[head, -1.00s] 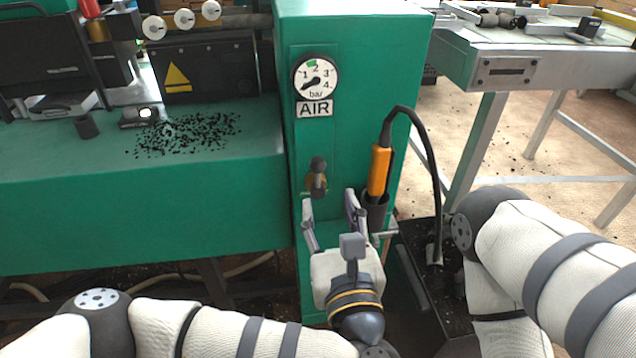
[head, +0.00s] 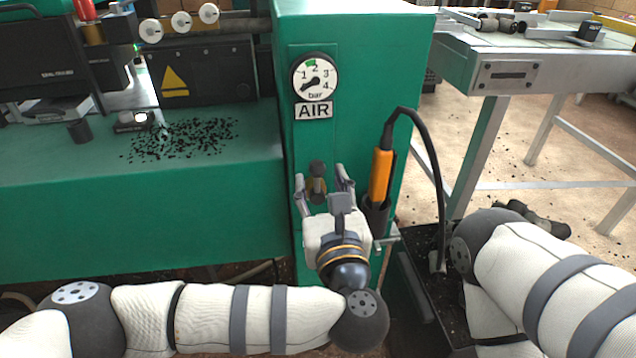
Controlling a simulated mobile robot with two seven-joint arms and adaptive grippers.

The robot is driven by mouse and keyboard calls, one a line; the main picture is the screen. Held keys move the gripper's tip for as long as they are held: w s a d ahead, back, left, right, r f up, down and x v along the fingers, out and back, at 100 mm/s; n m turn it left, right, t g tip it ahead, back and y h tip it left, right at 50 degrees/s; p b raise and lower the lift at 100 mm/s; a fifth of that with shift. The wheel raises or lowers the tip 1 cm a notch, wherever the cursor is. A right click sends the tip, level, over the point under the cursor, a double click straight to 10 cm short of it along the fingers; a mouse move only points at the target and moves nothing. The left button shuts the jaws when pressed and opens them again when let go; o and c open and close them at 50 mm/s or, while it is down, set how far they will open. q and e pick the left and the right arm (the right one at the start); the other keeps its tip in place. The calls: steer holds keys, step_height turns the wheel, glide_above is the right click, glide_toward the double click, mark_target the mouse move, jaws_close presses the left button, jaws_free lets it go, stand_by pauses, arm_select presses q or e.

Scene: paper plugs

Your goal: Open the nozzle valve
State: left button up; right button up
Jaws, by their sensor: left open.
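The valve (head: 317,170) sits on the green machine's front panel, below a round pressure gauge (head: 316,77) and a sign reading AIR (head: 313,111). It has a brass body and a dark knobbed handle that stands upright. The gauge needle points to the low end, below 1. My left gripper (head: 322,181) is open, its two fingers pointing up at the panel on either side of the valve. I cannot tell whether they touch it. The orange-handled air nozzle (head: 381,174) stands in a dark holder (head: 375,216) just right of the gripper.
A black hose (head: 436,150) loops from the nozzle down to the right. Dark paper plugs (head: 185,139) litter the green machine ledge (head: 60,170) at left. A grey metal table (head: 535,50) stands at the back right, with floor showing beneath it.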

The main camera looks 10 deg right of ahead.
mark_target(319, 175)
arm_select(q)
steer(key=shift+w+f+b, duration=0.1)
steer(key=shift+w+b, duration=0.55)
steer(key=shift+w, duration=0.85)
steer(key=c, duration=0.8)
